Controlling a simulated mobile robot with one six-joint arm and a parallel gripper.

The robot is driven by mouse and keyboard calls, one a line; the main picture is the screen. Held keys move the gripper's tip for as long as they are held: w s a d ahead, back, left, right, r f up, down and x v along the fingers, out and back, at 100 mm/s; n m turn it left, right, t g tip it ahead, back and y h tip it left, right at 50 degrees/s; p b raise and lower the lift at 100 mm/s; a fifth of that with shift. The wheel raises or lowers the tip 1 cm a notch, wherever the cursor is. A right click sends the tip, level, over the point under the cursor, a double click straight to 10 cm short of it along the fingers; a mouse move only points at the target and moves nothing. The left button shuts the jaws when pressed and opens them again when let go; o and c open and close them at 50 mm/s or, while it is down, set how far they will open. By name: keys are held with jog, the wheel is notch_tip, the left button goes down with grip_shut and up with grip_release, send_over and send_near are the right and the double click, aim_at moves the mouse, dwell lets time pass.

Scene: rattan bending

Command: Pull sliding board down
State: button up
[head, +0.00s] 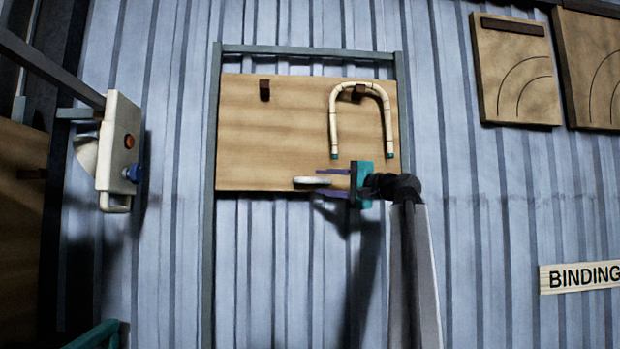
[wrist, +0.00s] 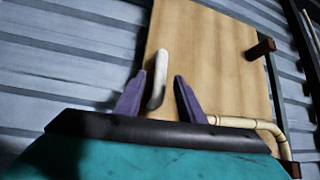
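The sliding board (head: 270,130) is a light wooden panel in a grey upright frame on the corrugated wall. A pale handle (head: 312,180) sticks out near its lower edge. My gripper (head: 326,181) is at the handle from the right, with its two purple fingers spread. In the wrist view the handle (wrist: 159,75) shows between the open fingers (wrist: 155,95), nearer the left one, with a gap to the right one. I cannot tell whether a finger touches it.
A bent rattan piece (head: 333,115) hangs on a dark peg on the board, just above my gripper. A second peg (head: 264,90) is bare. A pale box with knobs (head: 118,150) is at left. The wall inside the frame below the board is clear.

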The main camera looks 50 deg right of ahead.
aim_at(316, 180)
jog(key=w, duration=0.2)
jog(key=w+p, duration=0.1)
jog(key=shift+w+a+r, duration=0.2)
jog(key=shift+w+r, duration=0.05)
jog(key=shift+r, duration=0.05)
jog(key=shift+w+a+f, duration=0.1)
jog(key=shift+w+a, duration=0.05)
jog(key=shift+w, duration=0.5)
